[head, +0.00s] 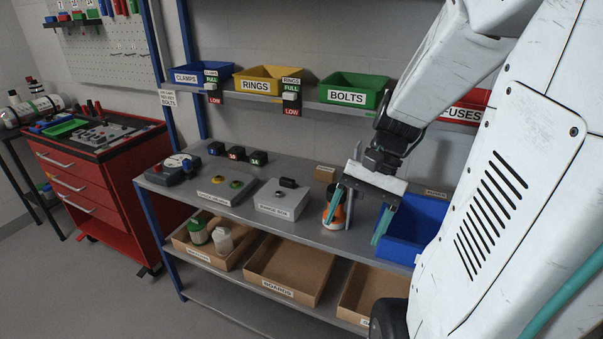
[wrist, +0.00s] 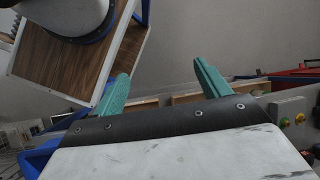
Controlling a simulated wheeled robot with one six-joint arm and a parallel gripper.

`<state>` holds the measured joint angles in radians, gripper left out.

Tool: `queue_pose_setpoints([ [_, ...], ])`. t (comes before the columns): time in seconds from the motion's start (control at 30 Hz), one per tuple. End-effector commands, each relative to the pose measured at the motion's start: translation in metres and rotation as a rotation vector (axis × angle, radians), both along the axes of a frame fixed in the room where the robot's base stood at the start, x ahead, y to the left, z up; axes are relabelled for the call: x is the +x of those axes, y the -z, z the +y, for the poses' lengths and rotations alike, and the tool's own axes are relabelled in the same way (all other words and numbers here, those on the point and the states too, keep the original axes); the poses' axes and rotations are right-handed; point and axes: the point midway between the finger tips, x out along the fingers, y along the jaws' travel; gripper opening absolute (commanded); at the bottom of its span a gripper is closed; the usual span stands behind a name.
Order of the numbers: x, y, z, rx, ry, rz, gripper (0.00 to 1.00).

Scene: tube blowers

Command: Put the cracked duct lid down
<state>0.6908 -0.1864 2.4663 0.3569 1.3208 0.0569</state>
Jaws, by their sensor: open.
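My gripper (head: 353,234) is open above the right part of the grey workbench, with its two teal fingers pointing down. In the wrist view my gripper (wrist: 161,68) shows its fingers spread, with nothing between them. I cannot make out the cracked duct lid in either view. An orange and white object (head: 337,217) stands on the bench behind the left finger and is partly hidden by it. A blue bin (head: 405,249) is beside the right finger, partly hidden by my arm.
The bench holds a grey box with a black handle (head: 283,203) and a grey button panel (head: 226,190). CLAMPS (head: 202,75), RINGS (head: 268,84) and BOLTS (head: 352,96) bins line the shelf above. Cardboard trays (head: 290,270) sit below. A red tool cabinet (head: 95,180) stands left.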

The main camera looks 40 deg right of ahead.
Motion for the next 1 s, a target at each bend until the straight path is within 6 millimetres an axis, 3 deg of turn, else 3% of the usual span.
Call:
queue_pose_setpoints([
  [0.17,0.023,0.024,-0.048,0.332,0.452,0.078,0.75],
  [0.3,0.042,0.038,-0.099,0.613,0.803,0.083,0.75],
  [0.5,0.062,0.044,-0.180,0.982,1.191,0.023,0.75],
  [0.6,0.070,0.038,-0.206,1.103,1.288,-0.010,0.75],
  [0.73,0.079,0.029,-0.216,1.173,1.326,-0.027,0.75],
  [1.0,0.107,0.026,-0.201,1.180,1.326,-0.024,0.75],
])
